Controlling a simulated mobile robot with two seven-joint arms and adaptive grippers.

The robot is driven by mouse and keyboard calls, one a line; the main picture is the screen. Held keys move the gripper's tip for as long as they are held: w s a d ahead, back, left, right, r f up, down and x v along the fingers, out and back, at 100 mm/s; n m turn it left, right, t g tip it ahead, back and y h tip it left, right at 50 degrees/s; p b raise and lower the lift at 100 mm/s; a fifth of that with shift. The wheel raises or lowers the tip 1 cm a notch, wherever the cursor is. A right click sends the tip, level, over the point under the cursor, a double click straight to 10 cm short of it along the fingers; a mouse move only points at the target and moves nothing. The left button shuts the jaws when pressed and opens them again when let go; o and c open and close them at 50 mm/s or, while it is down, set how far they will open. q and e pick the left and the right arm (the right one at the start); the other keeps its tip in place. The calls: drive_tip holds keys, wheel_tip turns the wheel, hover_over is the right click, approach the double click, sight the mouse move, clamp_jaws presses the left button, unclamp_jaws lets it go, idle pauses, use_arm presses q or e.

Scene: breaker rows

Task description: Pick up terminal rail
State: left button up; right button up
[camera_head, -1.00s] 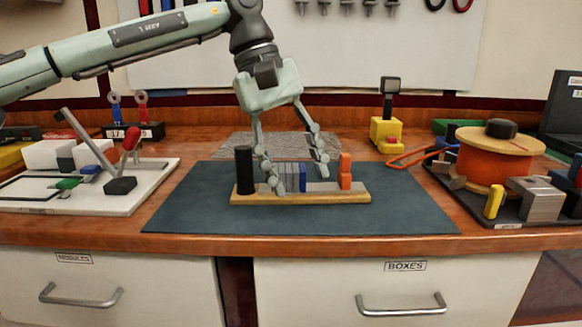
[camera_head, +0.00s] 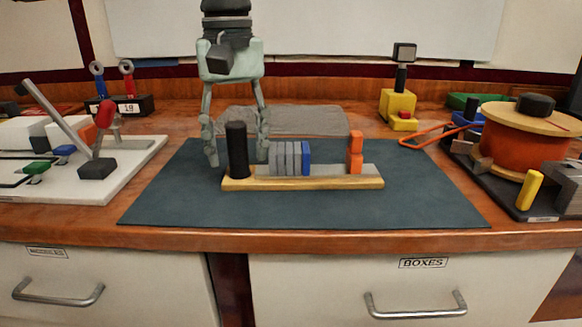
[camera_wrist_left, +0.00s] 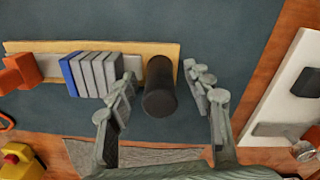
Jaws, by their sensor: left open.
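The terminal rail (camera_head: 345,184) is a light wooden base on the dark blue mat. It carries a black upright cylinder (camera_head: 237,150) at its left end, several grey blocks (camera_head: 285,158) and one blue block (camera_head: 306,158) in the middle, and stacked orange pieces (camera_head: 355,152) at its right end. My left gripper (camera_head: 238,158) is open and points down at the black cylinder. In the left wrist view the black cylinder (camera_wrist_left: 159,88) lies between the spread fingers (camera_wrist_left: 162,98), with a gap on each side. My right gripper is not in view.
The blue mat (camera_head: 420,205) has free room around the rail. A white board (camera_head: 120,160) with levers stands to the left. An orange spool (camera_head: 520,140) on a black tray and a yellow device (camera_head: 398,108) stand to the right. A grey mesh sheet (camera_head: 290,119) lies behind.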

sight(231, 125)
use_arm(q)
drive_tip(key=shift+f, duration=0.15)
clamp_jaws()
drive_tip(key=shift+r, duration=0.25)
idle(0.4)
drive_tip(key=shift+w+r, duration=0.1)
drive_tip(key=shift+r, duration=0.2)
drive_tip(key=r, duration=0.3)
drive_tip(key=shift+s+a+r, duration=0.25)
drive_tip(key=shift+r, duration=0.05)
drive_tip(key=s+a+r, duration=0.6)
drive_tip(key=s+a, duration=0.1)
drive_tip(key=a, duration=0.1)
drive_tip(key=shift+a+r, duration=0.2)
drive_tip(key=shift+r, duration=0.05)
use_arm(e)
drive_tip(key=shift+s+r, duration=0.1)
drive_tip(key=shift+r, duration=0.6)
